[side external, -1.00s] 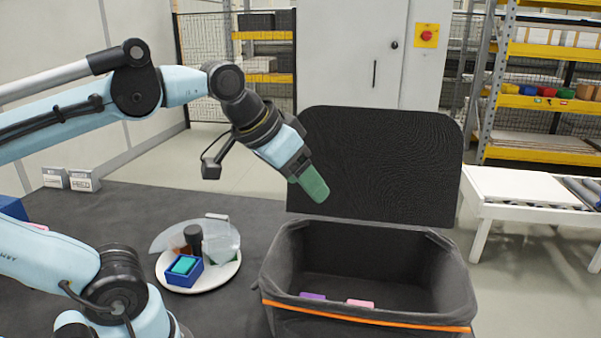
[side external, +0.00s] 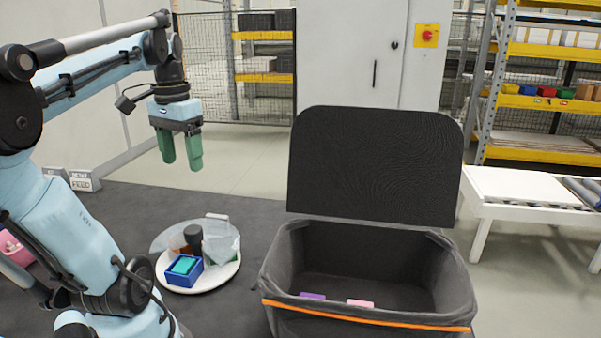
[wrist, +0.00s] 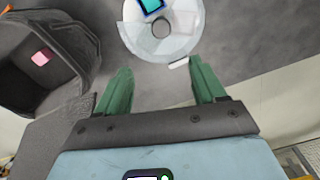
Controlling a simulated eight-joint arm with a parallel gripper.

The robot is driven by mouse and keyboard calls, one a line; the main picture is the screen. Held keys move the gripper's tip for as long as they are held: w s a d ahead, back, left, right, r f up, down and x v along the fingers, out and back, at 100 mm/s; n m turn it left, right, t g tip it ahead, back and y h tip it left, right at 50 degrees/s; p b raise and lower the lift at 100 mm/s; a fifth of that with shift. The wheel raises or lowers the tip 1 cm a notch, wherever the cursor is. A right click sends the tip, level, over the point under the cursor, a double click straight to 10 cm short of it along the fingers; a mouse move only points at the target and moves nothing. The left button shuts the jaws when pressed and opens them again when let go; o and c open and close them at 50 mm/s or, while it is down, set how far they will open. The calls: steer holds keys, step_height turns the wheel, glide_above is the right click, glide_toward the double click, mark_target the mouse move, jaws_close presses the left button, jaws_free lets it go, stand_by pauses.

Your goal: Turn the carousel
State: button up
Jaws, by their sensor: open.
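The carousel (side external: 222,275) is a round white disc on the dark table, partly under a clear curved cover (side external: 221,245). A blue box (side external: 183,273) with a teal block (side external: 183,264) sits on its front left, and a dark cylinder (side external: 193,236) stands behind. A small white tab (side external: 217,216) shows at the far edge, and in the wrist view (wrist: 179,63). My gripper (side external: 181,163) points down, open and empty, high above and beyond the carousel. In the wrist view the carousel (wrist: 187,18) lies past the spread green fingers (wrist: 160,68).
A black open bin (side external: 370,265) with a raised back panel (side external: 375,165) stands right of the carousel. It holds a purple block (side external: 312,296) and a pink block (side external: 360,303). A white conveyor table (side external: 515,186) and shelves (side external: 540,100) stand at the right.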

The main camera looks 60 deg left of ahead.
mark_target(192, 229)
steer(key=f, duration=1.7)
steer(key=shift+s+a, duration=0.15)
steer(key=shift+s, duration=0.05)
jaws_close()
